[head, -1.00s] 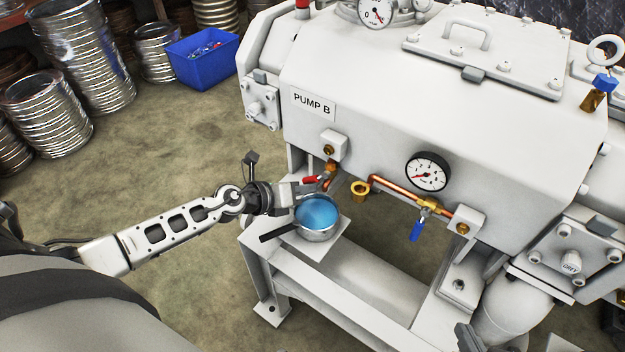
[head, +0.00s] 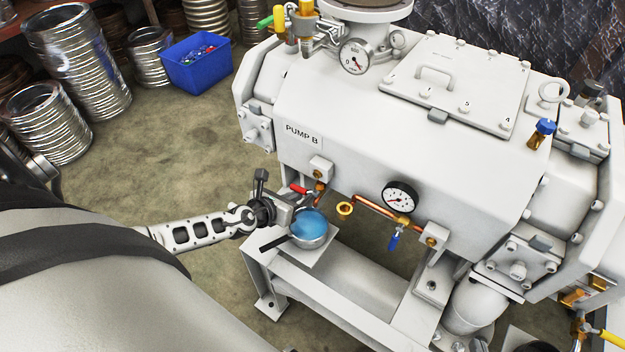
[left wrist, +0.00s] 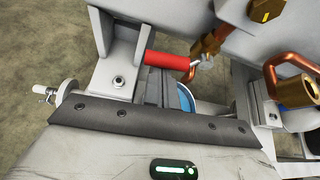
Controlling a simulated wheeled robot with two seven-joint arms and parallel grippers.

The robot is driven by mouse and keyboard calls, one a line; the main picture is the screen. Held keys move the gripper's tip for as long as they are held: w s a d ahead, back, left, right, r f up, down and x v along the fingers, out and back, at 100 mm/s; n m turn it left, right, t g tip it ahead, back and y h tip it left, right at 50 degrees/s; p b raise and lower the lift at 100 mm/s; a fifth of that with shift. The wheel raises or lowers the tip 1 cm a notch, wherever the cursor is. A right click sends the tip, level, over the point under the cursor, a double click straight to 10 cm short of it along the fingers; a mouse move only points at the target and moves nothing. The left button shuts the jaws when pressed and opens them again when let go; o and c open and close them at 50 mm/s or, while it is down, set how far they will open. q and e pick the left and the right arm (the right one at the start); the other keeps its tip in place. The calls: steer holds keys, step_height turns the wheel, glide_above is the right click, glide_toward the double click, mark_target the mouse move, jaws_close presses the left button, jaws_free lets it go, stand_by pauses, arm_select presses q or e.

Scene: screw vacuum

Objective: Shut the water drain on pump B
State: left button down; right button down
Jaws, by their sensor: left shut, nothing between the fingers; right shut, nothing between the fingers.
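Pump B (head: 340,128) is a large pale grey machine. On its lower left a brass and copper drain (head: 319,188) carries a red lever handle (head: 299,189). A metal pan of blue water (head: 308,225) stands under it on a ledge. My left gripper (head: 287,208) is shut and empty, close beside the red handle. In the left wrist view the red handle (left wrist: 168,60) lies across just beyond the shut fingers (left wrist: 155,92). I cannot tell whether they touch. The drain's brass body (left wrist: 208,46) is right of the handle. My right gripper is not in view.
A brass-ended copper pipe with a blue handle (head: 393,242) is right of the drain. A pressure gauge (head: 400,197) sits above it. The pump's frame (head: 340,285) runs below.

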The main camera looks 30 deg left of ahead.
arm_select(q)
steer(key=shift+a, duration=0.25)
arm_select(e)
steer(key=shift+f, duration=0.1)
arm_select(q)
steer(key=shift+a+r+b, duration=0.1)
steer(key=shift+a+b, duration=0.2)
steer(key=shift+a, duration=0.2)
arm_select(e)
steer(key=shift+f, duration=0.15)
